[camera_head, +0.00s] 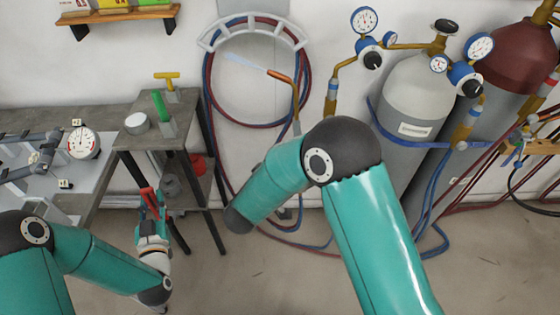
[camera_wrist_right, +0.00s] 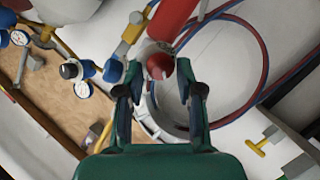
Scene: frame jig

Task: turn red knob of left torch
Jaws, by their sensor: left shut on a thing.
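In the right wrist view my right gripper (camera_wrist_right: 160,72) is open, its two fingers on either side of a small red knob (camera_wrist_right: 159,66). The knob sits beside the end of a red cylindrical part (camera_wrist_right: 177,16); I cannot tell whether a finger touches it. In the head view my right arm hides this place, and its gripper does not show. My left gripper (camera_head: 150,205) is low beside the bench, shut on a red thing (camera_head: 148,196).
Red and blue hoses (camera_head: 207,85) hang coiled on a grey wall holder (camera_head: 252,24). A grey gas cylinder (camera_head: 415,95) with gauges stands right, a dark red one (camera_head: 518,62) behind. A grey bench (camera_head: 140,108) stands left.

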